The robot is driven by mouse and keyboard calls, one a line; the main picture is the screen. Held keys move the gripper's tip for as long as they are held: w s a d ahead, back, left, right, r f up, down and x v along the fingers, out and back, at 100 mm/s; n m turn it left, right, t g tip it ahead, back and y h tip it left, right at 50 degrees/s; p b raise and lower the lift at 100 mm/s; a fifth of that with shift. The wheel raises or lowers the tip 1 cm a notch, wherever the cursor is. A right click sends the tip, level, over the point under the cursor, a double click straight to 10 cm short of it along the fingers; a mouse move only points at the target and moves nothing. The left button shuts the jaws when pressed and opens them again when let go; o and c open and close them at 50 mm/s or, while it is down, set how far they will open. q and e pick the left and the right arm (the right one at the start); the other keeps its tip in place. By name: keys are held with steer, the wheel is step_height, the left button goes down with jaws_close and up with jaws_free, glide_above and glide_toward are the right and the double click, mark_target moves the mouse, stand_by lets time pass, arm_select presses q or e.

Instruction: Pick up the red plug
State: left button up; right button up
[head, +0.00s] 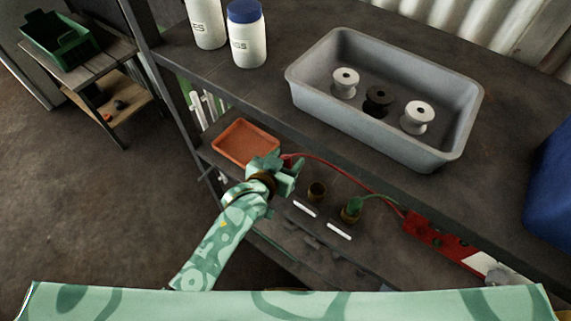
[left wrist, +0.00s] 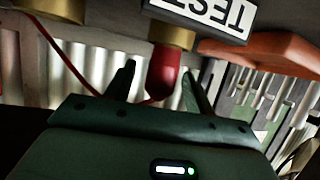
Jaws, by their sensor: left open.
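The red plug (left wrist: 163,72) shows in the left wrist view between the two spread fingers of my left gripper (left wrist: 158,88), with a gap visible on each side. Its end meets a brass socket (left wrist: 172,33). In the head view my left gripper (head: 292,170) reaches over the lower shelf and hides most of the plug. A red cable (head: 335,168) runs from there to a red box (head: 432,238) on the right. My right gripper is in neither view.
A green plug (head: 354,204) and an empty-looking brass socket (head: 317,191) are to the right of my gripper. An orange tray (head: 246,141) lies behind it. The upper shelf overhead holds a grey bin (head: 388,130) with spools and two white bottles (head: 248,45).

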arm_select(q)
steer(key=c, duration=1.1)
steer(key=shift+o, duration=0.2)
